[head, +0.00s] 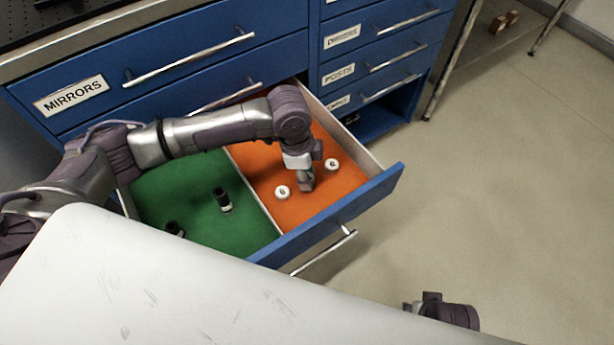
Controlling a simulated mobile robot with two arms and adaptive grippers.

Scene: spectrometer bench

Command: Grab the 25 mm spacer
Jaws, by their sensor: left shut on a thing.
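Two small white round spacers with dark marks lie on the orange lining of the open drawer, one at the left (283,192) and one at the right (332,165). Their marks are too small to read. My left gripper (306,184) points down between them, low over the orange lining. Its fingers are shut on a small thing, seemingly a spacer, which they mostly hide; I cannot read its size.
The open drawer (328,220) has a green compartment (185,190) at left with black posts, one upright (223,199) and one near the front (175,229). A pale surface (200,290) fills the near left. Closed blue drawers stand behind; the floor at right is clear.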

